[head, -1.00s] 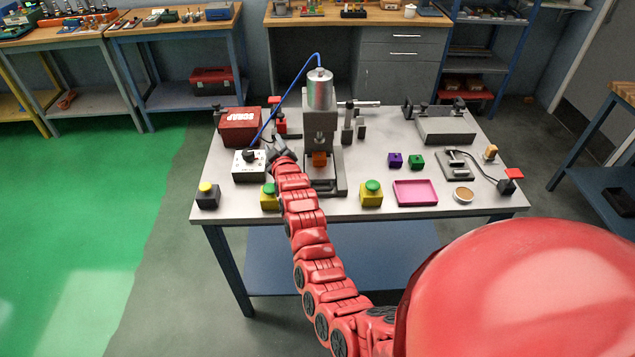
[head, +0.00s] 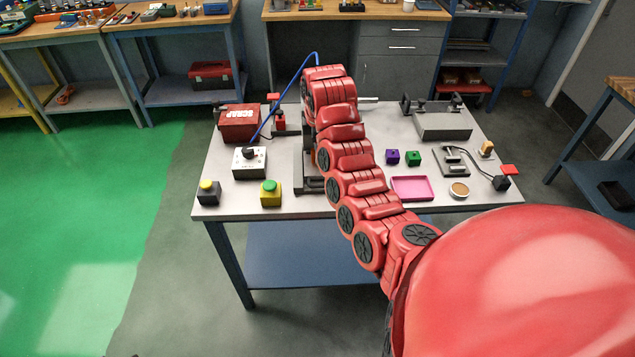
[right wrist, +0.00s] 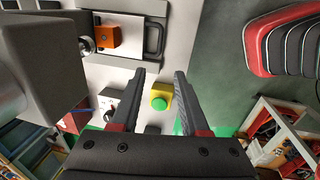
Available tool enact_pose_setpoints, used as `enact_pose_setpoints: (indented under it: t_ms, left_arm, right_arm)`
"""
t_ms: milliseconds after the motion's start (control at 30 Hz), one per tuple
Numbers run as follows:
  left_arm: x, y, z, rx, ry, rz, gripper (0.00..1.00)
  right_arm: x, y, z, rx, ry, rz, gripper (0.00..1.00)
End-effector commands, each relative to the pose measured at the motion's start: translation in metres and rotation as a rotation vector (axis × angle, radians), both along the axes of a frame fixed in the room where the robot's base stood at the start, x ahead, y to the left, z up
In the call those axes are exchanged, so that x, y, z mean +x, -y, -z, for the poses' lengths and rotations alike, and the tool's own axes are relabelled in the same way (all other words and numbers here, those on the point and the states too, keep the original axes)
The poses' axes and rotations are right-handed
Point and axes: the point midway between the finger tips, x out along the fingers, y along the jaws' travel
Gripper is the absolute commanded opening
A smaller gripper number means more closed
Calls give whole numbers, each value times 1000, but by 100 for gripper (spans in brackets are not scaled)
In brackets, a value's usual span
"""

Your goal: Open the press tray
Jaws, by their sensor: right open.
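The gripper is hidden in the head view. My left gripper is out of view.
A yellow box with a green button (right wrist: 160,97) shows between the fingers; a white control box (head: 249,163) stands left of the press. A large grey block (right wrist: 45,60) fills the wrist view's left. A pink tray (head: 413,188) and small cubes lie to the right.

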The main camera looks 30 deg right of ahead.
Motion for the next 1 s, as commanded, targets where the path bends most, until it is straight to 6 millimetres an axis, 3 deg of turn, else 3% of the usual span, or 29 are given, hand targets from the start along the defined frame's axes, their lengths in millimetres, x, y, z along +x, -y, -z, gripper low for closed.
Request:
enact_pose_setpoints:
  t_ms: [333, 433, 567, 767, 1000]
  left_arm:
    - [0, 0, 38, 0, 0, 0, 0]
    - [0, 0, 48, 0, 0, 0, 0]
    - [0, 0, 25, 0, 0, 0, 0]
    - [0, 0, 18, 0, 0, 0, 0]
    - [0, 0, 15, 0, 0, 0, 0]
  right_arm:
    - [7, 3, 54, -5, 0, -1, 45]
    - [10, 5, 79, -2, -2, 0, 45]
    - [14, 8, 99, 1, -5, -1, 45]
    - [19, 11, 132, -2, -2, 1, 45]
    - [24, 13, 149, -3, 2, -1, 45]
